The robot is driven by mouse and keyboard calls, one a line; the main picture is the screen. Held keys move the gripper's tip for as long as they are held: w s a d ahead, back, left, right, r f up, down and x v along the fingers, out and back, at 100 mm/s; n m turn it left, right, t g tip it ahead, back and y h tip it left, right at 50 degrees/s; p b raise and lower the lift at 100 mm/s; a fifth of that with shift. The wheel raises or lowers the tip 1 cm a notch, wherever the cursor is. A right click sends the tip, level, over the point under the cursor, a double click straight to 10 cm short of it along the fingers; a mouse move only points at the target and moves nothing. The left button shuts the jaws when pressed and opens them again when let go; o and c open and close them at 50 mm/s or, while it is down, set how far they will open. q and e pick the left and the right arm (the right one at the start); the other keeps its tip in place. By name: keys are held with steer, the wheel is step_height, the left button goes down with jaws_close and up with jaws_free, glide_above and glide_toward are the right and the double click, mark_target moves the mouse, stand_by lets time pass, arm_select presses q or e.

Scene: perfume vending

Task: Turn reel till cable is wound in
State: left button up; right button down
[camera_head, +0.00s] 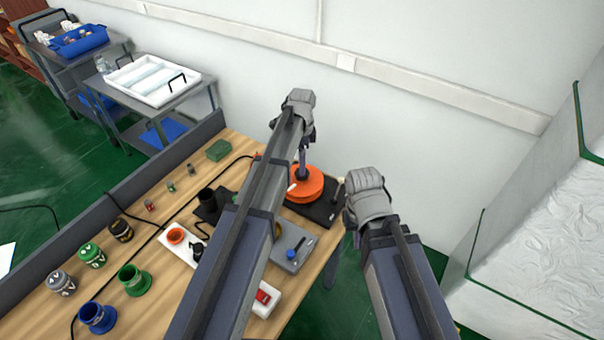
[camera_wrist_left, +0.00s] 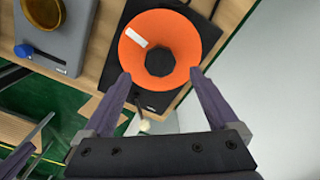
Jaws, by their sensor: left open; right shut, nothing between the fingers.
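The orange reel (camera_head: 308,188) sits on a black base (camera_head: 322,212) at the table's far right corner. In the left wrist view the reel (camera_wrist_left: 133,55) has a white mark and a dark centre. My left gripper (camera_head: 303,170) is above the reel. Its open fingertips (camera_wrist_left: 160,76) appear either side of the reel's near edge; contact cannot be told. A black cable (camera_head: 225,168) runs across the table; its link to the reel is hidden by my arm. My right gripper (camera_head: 354,238) is shut and empty, right of the table edge.
A pale-tipped lever (camera_head: 339,186) stands beside the reel. A grey box with a blue knob (camera_head: 291,254) and a red switch box (camera_head: 265,297) are nearer. Several jars and cups stand left. The wall (camera_head: 420,130) is close behind.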

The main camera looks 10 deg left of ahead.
mark_target(302, 179)
arm_select(q)
step_height(302, 179, down, 6)
steer(key=b, duration=0.4)
steer(key=shift+r+b, duration=0.25)
steer(key=shift+b, duration=0.05)
jaws_close()
stand_by(0.4)
